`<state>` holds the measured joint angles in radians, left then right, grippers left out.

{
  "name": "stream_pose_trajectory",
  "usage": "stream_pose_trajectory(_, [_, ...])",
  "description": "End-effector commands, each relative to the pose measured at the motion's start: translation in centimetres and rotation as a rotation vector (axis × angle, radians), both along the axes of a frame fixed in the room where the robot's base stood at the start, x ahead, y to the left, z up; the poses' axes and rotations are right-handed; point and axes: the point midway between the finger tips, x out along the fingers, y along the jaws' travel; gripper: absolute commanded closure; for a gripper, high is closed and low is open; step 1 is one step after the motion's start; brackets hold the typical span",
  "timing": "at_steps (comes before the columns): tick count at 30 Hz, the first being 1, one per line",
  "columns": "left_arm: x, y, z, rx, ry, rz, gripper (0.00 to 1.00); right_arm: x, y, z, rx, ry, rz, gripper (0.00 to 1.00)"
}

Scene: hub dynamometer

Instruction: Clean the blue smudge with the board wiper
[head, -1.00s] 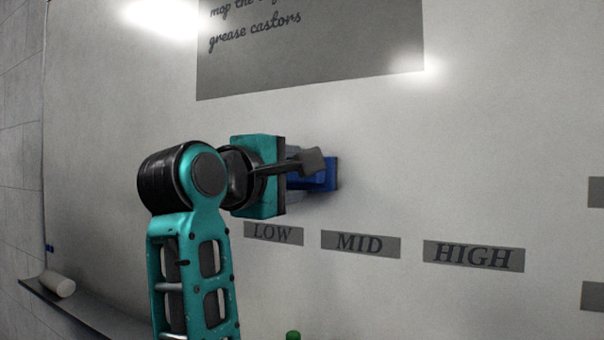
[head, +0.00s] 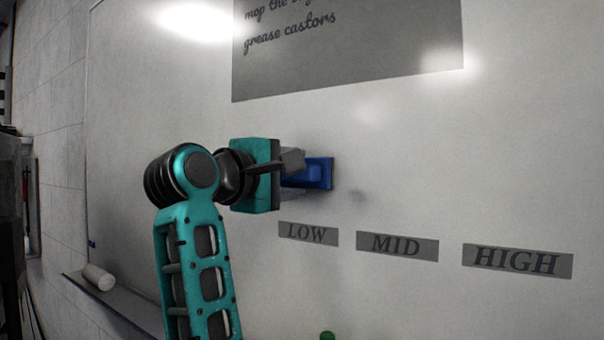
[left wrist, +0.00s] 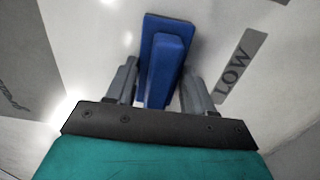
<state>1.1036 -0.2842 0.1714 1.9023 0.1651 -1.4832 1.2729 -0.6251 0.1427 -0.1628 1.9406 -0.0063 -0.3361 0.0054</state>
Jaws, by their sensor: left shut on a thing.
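The board wiper (head: 319,173) is a blue block with a raised blue grip. It is at the whiteboard (head: 400,130), above the LOW label; I cannot tell whether its face touches the board. My left gripper (head: 291,168) is shut on the wiper's grip. In the left wrist view the wiper (left wrist: 164,52) stands between the two grey fingers of the gripper (left wrist: 160,88). No blue smudge is clearly visible on the board; a faint dark patch right of the wiper looks like shadow. My right gripper is not in view.
Labels LOW (head: 308,234), MID (head: 397,246) and HIGH (head: 517,260) run below the wiper. A grey panel with writing (head: 350,45) is above. A white cylinder (head: 99,277) lies on the ledge (head: 125,312) at lower left. A green-topped thing (head: 327,336) shows at the bottom edge.

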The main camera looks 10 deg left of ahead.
Motion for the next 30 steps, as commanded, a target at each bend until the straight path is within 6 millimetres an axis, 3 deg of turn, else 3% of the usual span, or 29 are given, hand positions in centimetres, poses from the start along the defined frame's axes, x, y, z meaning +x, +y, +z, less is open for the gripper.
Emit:
stream_pose_trajectory(11, [0.0,0.4,0.0,0.000,-0.001,0.000,0.72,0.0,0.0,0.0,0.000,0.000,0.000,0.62])
stream_pose_trajectory(30, [-5.4,2.3,0.0,0.000,-0.001,0.000,0.72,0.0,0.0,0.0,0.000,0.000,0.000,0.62])
